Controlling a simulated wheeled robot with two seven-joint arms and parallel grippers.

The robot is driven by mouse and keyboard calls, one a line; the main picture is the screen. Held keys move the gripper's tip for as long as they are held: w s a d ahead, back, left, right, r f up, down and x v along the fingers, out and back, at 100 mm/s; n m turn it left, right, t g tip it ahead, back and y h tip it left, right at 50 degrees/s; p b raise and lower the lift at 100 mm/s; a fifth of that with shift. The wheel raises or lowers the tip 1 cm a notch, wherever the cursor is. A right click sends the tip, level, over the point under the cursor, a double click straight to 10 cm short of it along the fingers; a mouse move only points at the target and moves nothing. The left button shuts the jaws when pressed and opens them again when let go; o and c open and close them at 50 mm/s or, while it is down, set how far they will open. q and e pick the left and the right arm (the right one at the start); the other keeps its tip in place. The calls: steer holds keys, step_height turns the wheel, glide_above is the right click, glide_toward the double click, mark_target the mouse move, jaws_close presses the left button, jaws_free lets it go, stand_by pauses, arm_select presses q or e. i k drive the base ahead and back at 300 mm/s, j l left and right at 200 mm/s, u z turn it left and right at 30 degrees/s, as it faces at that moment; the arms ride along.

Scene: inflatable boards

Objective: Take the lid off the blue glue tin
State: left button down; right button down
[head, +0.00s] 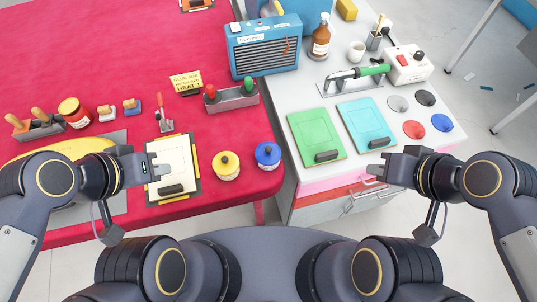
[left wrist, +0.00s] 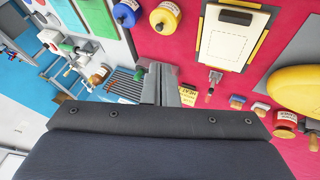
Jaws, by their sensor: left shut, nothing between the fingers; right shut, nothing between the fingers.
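My right gripper (head: 378,169) is shut and empty by the white bench's front edge, right of the blue tin.
The clipboard (head: 171,160) lies left of the tins. A grey rack with red and green handles (head: 232,98) stands behind them. The white bench (head: 310,92) holds green (head: 315,135) and cyan (head: 365,122) boards, a heat tool and coloured discs. Bare red cloth lies around the tins.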

mark_target(267, 153)
steer(key=l, duration=1.3)
